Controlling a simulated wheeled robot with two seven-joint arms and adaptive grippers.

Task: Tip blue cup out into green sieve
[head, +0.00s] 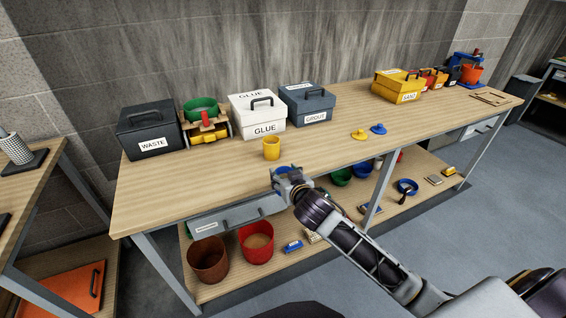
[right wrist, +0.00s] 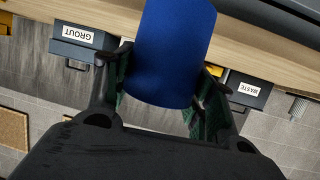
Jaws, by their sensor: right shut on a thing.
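The blue cup (right wrist: 172,52) fills the upper middle of the right wrist view, between the fingers of my right gripper (right wrist: 163,88), which is shut on it. In the head view my right gripper (head: 285,174) is at the front edge of the bench. Only a small bit of blue shows there, so the cup's tilt and contents cannot be told. The green sieve (head: 201,104) appears to be the green round bowl on a wooden stand at the back left of the bench, up and left of the gripper. My left gripper is not in view.
A yellow cup (head: 271,149) stands between my right gripper and the back boxes. The WASTE box (head: 151,130) and GLUE box (head: 257,112) flank the sieve stand. The GROUT box (head: 306,103) is further right. The bench top (head: 205,182) is bare at front left.

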